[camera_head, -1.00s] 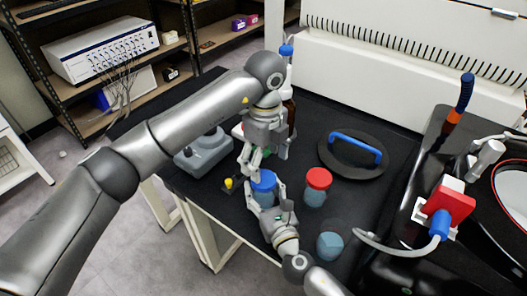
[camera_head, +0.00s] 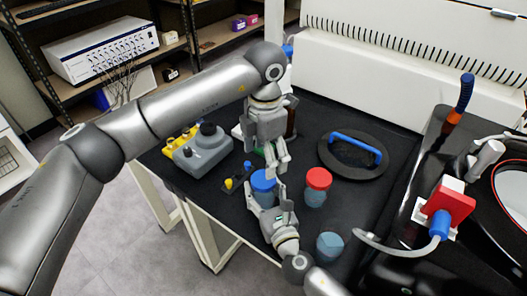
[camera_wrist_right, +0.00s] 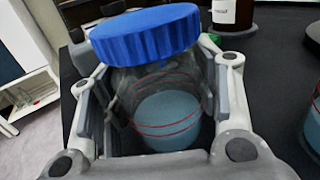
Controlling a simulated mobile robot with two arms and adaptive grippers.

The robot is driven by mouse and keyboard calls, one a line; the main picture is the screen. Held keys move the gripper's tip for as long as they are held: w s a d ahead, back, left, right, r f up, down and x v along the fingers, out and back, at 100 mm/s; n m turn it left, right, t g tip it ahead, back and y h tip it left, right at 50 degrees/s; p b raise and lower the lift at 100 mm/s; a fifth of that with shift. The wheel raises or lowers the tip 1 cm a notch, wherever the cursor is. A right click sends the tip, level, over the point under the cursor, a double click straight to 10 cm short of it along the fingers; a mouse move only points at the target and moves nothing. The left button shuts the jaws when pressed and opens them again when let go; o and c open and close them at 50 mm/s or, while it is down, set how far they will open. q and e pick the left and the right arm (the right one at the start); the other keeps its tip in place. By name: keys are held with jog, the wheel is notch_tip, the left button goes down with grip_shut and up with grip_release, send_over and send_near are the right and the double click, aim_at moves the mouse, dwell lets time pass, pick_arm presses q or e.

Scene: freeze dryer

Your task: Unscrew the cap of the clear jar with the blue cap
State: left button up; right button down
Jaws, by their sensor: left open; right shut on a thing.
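The clear jar (camera_wrist_right: 165,118) with the blue cap (camera_wrist_right: 145,35) stands between the fingers of my right gripper (camera_head: 264,203), which is shut on its body. The jar holds a bluish content. The blue cap is on top of the jar and looks tilted in the right wrist view; I cannot tell whether it is loose. In the head view the blue cap (camera_head: 263,181) shows just below my left gripper (camera_head: 277,167). My left gripper is open and empty, pointing down just above and to the right of the cap, close to it.
A red-capped jar (camera_head: 317,186) stands close on the right, with a small blue-filled container (camera_head: 329,246) nearer. A black round lid with a blue handle (camera_head: 355,150) lies behind. A grey device (camera_head: 203,149) and small yellow and blue items are at left.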

aim_at(264, 179)
pick_arm(q)
jog(key=m, duration=0.5)
jog(key=shift+a+r, duration=0.1)
jog(key=shift+r, duration=0.1)
jog(key=m, duration=0.3)
jog(key=shift+a+m, duration=0.1)
jog(key=shift+m, duration=0.3)
jog(key=shift+f, duration=3.9)
jog(key=shift+c, duration=0.3)
jog(key=c, duration=1)
jog(key=n, duration=0.6)
jog(key=shift+r, duration=0.2)
jog(key=shift+r, duration=0.95)
